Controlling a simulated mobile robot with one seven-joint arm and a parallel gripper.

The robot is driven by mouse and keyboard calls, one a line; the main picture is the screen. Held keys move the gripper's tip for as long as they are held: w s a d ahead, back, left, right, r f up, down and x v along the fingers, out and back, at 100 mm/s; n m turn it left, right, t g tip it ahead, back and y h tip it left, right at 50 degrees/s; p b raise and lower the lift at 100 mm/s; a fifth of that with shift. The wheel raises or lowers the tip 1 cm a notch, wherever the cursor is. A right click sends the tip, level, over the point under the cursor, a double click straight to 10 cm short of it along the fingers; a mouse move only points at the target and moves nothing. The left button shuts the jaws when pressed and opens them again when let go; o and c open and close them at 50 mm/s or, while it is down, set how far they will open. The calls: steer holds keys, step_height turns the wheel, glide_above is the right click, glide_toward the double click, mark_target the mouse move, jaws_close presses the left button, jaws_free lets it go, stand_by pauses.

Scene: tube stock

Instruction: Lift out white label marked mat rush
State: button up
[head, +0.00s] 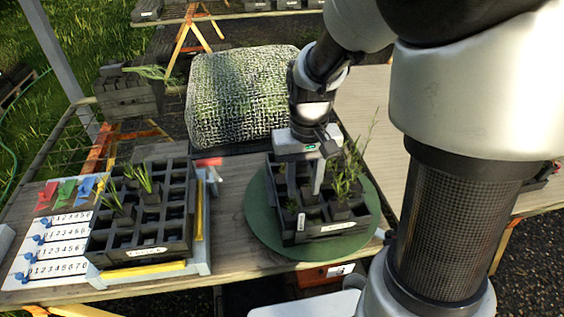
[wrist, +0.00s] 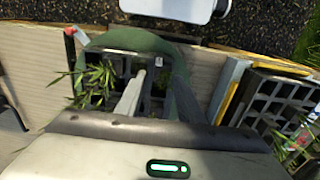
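The right black tray (head: 318,237) stands on a round green mat (head: 259,213); the tray also shows in the wrist view (wrist: 120,52). A small upright white label (head: 301,221) stands near its front left; what seems the same label shows in the wrist view (wrist: 158,62) with a dark mark. I cannot read any wording on it. My gripper (head: 318,188) points down into the tray, behind the label in the head view. In the wrist view its fingers (wrist: 155,82) are apart, with nothing seen between them. The lower fingertips are partly hidden by the tray.
Green plants (head: 345,172) rise close to my gripper's right. A second tray with seedlings (head: 143,205) stands at left, beside a numbered white board (head: 45,250). A mesh-covered block (head: 240,95) stands behind. Bare wood (head: 232,190) lies between the trays.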

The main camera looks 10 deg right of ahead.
glide_above(301, 227)
step_height(301, 227, down, 12)
steer(key=shift+r+b, duration=0.2)
steer(key=shift+b, duration=0.2)
jaws_close()
